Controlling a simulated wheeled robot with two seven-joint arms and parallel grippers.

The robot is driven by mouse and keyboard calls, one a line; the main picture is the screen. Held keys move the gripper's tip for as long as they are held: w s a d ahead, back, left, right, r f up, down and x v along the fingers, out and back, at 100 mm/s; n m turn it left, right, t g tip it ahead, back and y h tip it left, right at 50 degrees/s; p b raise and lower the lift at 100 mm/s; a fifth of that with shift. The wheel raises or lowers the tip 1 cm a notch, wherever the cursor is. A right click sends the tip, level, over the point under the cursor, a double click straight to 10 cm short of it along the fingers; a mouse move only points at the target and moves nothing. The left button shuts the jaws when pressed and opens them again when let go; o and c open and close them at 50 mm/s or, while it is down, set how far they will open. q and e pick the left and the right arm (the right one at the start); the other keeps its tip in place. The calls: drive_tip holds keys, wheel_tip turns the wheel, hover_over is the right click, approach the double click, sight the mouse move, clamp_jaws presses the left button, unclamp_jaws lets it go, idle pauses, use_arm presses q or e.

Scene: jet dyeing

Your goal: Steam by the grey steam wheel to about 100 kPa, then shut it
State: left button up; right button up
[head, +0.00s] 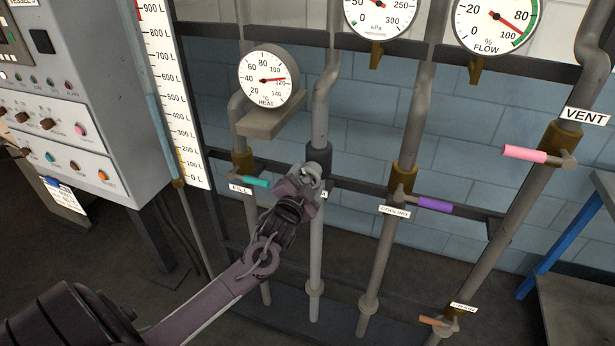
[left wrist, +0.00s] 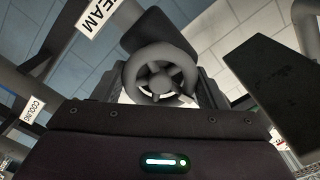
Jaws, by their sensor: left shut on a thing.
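The grey steam wheel (left wrist: 160,75) shows in the left wrist view as a spoked ring between my fingers. My left gripper (head: 311,178) is shut on it at the dark valve body (head: 320,155) on the steam pipe. The gripper hides most of the wheel in the head view. The STEAM label (left wrist: 100,14) is cut off in the left wrist view. The kPa gauge (head: 380,18) is at the top of the head view. Its upper part is cut off, so I cannot read its needle. My right gripper is not in view.
The HEAT gauge (head: 268,78) reads roughly 110. A teal FILL handle (head: 257,182) is left of my gripper, and a purple COOLING handle (head: 434,204) is to its right. A pink VENT handle (head: 524,154) is farther right. The control cabinet (head: 125,70) stands at left.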

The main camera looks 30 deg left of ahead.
use_arm(q)
drive_tip(key=shift+m+p, duration=0.3)
drive_tip(key=shift+m, duration=1.3)
drive_tip(key=o, duration=1)
drive_tip(key=shift+b+v, duration=0.9)
drive_tip(key=shift+v, duration=3)
